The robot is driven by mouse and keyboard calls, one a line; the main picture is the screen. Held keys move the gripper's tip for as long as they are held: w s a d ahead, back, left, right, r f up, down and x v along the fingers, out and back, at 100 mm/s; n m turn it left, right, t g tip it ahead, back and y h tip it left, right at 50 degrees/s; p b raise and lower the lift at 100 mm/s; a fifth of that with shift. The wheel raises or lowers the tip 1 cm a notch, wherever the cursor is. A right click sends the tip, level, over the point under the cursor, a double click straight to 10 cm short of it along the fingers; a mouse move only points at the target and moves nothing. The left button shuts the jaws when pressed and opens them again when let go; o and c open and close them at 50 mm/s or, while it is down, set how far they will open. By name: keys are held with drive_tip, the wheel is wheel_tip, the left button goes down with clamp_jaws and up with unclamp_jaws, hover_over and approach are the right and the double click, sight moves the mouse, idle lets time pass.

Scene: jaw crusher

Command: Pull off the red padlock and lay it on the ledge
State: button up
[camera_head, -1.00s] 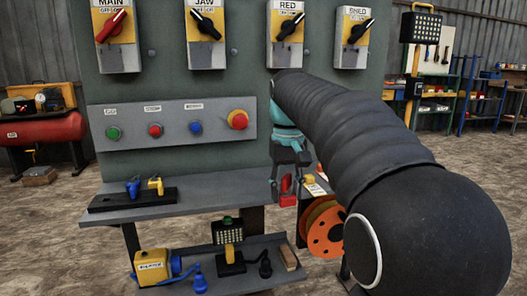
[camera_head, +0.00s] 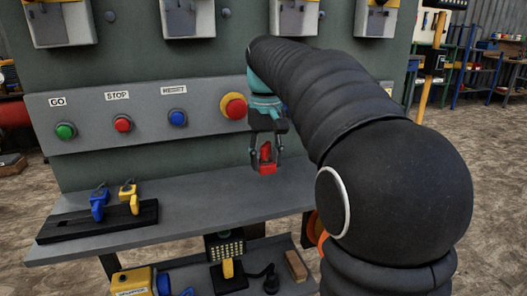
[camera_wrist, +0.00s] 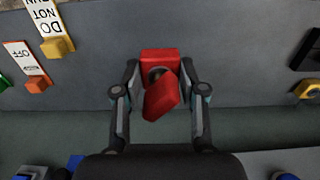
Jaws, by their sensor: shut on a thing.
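The red padlock (camera_head: 267,165) hangs upright between the fingers of my gripper (camera_head: 266,150), which is shut on it. In the wrist view the red padlock (camera_wrist: 160,97) shows as two red parts with a dark piece between them, a finger on each side. The grey ledge (camera_head: 200,195) lies under the gripper, which is over its right part. The ledge (camera_wrist: 230,50) fills the upper part of the wrist view. I cannot tell whether the padlock touches the ledge or is just above it.
A black rack (camera_head: 100,222) with a blue and a yellow padlock stands on the ledge at left. The button panel (camera_head: 145,110) with a red emergency button (camera_head: 234,106) is behind. Tags (camera_wrist: 50,25) lie to one side in the wrist view. The ledge's middle is clear.

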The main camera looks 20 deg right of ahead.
sight(268, 144)
drive_tip(key=f, duration=0.5)
drive_tip(key=shift+s+d, duration=0.1)
drive_tip(key=shift+d, duration=0.1)
drive_tip(key=shift+f+b, duration=0.55)
drive_tip(key=shift+f, duration=0.55)
drive_tip(key=shift+f+b, duration=0.3)
drive_tip(key=shift+f, duration=0.2)
drive_tip(key=o, duration=1)
wheel_tip(268, 144, up, 12)
drive_tip(key=shift+r, duration=0.1)
drive_tip(key=s+a+f+t, duration=0.2)
drive_tip(key=s+f, duration=0.7)
drive_tip(key=s, duration=0.2)
drive_tip(key=s+a+f+t, duration=0.3)
drive_tip(key=s+f, duration=0.7)
drive_tip(key=s, duration=0.1)
drive_tip(key=shift+s+t, duration=0.25)
drive_tip(key=shift+t, duration=0.05)
